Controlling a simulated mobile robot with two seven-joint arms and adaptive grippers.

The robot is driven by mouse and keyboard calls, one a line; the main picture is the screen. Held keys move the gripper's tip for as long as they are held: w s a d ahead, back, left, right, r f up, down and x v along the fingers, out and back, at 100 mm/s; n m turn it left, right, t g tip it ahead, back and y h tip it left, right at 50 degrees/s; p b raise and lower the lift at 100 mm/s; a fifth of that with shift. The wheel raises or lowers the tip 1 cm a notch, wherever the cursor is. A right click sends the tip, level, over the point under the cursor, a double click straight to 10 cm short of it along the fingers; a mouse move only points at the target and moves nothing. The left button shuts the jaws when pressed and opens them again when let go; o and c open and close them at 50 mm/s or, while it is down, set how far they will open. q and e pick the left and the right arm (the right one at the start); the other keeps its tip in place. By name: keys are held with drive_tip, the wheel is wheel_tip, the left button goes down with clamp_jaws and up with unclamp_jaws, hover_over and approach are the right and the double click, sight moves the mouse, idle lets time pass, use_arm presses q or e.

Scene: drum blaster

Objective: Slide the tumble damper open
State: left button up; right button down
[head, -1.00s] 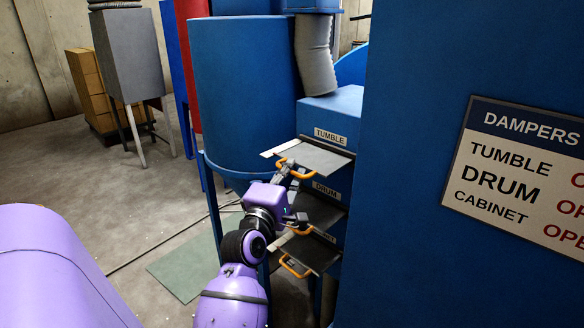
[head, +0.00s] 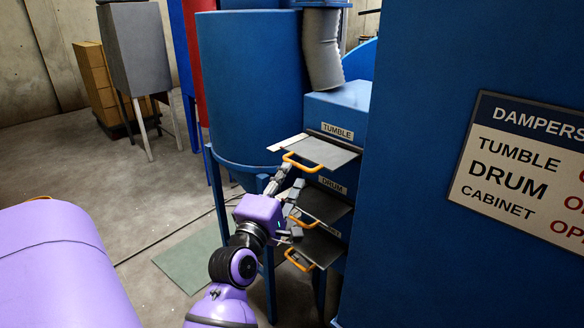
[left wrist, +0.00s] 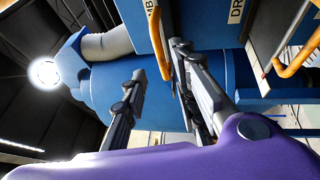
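The tumble damper is a flat grey plate (head: 322,152) sticking out of its slot under the TUMBLE label (head: 338,131) in the head view. Its orange handle (head: 302,163) is at the near edge. My left gripper (head: 292,175) is open and empty just below and in front of that handle, its fingers spread. In the left wrist view an orange handle (left wrist: 160,45) shows between the fingers (left wrist: 155,72), closer to the right one; I cannot tell if it touches. My right gripper is not in view.
Two more plates with orange handles stick out below: the drum damper (head: 325,206) and a lower one (head: 318,248). A blue drum vessel (head: 250,90) stands to the left. A large blue cabinet with a DAMPERS sign (head: 530,160) fills the right; its status words are cut off.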

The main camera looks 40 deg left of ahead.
use_arm(q)
drive_tip(key=v, duration=0.6)
idle(0.5)
